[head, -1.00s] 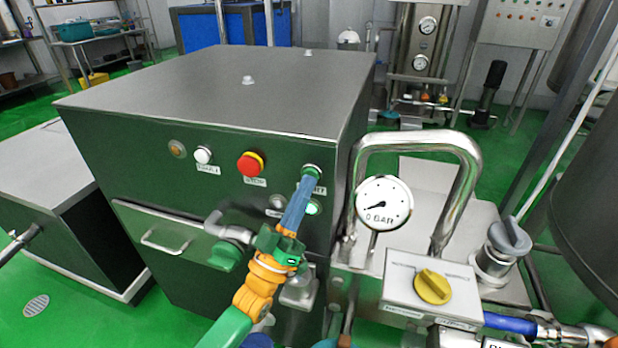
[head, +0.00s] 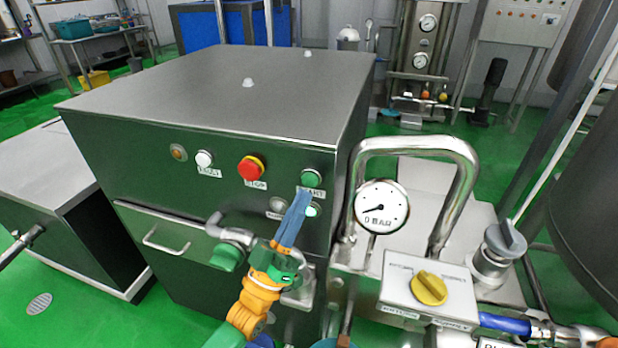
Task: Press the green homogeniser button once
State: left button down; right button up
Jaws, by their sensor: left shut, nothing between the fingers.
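The green button (head: 312,178) sits at the upper right of the steel homogeniser's front panel (head: 130,165), above a label partly covered by my gripper. A green-white lamp (head: 312,210) glows below it. My left gripper (head: 304,196), with blue fingers shut and empty, points up at the panel just under the button. Its tips overlap the label in the picture; the button's face is uncovered. I cannot tell how far the tips are from the panel. My right gripper is not in view.
A red stop button (head: 251,168) and a white button (head: 204,158) sit left on the panel. A pressure gauge (head: 382,207) reading about 0 bar and a bent steel pipe (head: 465,190) stand right. A yellow knob (head: 429,288) is on a box at lower right.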

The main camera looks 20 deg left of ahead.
pick_arm(q)
jog(key=s+p, duration=0.1)
jog(key=s, duration=0.3)
jog(key=shift+a, duration=0.1)
dwell(0.7)
